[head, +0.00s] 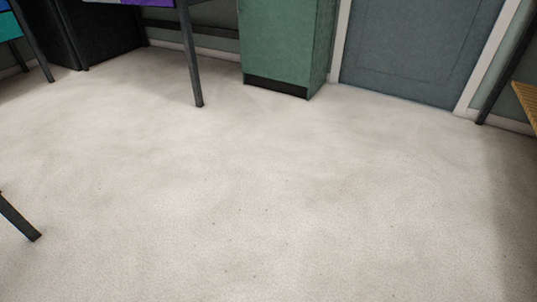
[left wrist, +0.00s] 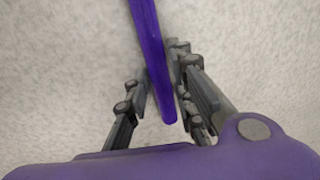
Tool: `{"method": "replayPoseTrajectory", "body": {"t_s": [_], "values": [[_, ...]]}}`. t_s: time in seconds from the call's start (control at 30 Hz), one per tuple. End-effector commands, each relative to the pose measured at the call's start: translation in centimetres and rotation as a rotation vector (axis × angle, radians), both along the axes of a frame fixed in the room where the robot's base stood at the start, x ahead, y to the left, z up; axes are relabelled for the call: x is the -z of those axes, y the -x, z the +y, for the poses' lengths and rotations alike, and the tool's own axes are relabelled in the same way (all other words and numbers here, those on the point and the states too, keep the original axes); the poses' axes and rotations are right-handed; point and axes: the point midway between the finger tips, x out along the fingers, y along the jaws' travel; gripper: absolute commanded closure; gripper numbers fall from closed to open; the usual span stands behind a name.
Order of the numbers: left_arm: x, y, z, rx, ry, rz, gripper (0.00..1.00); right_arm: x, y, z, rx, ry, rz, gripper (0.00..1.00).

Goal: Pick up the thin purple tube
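The thin purple tube (left wrist: 150,45) runs down from the top edge of the left wrist view and ends between the fingers of my left gripper (left wrist: 158,78). The fingers stand close on both sides of the tube and appear closed on it. Its upper end is cut off by the top of that view. The carpet behind it looks clear of the tube. Neither gripper nor the tube shows in the head view. My right gripper is not in view.
Pale carpet (head: 270,190) is open across the middle. A green cabinet (head: 283,45) and a grey-blue door (head: 420,50) stand at the back. Dark table legs (head: 193,60) stand at the back left; another dark leg (head: 18,219) is at the left edge. A wooden edge (head: 528,102) is at right.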

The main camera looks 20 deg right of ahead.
Motion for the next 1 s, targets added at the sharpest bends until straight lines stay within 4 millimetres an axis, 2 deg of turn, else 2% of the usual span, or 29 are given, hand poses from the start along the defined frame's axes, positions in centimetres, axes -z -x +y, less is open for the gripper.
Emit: {"method": "replayPoseTrajectory", "body": {"t_s": [0.07,0.27,0.57,0.67,1.0], "values": [[-0.1,0.0,0.0,0.000,0.000,0.000,0.77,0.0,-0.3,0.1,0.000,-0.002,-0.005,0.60],[-0.1,0.0,0.0,0.000,0.000,0.000,1.00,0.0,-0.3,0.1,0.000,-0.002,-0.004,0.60],[-0.3,0.0,0.0,0.000,0.000,-0.001,1.00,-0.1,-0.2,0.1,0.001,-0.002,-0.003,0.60],[-1.3,0.0,0.1,0.001,0.000,-0.002,1.00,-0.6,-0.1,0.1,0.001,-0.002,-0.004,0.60],[-8.2,-0.1,0.0,0.000,0.001,-0.004,1.00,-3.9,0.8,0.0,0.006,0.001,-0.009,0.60]]}}
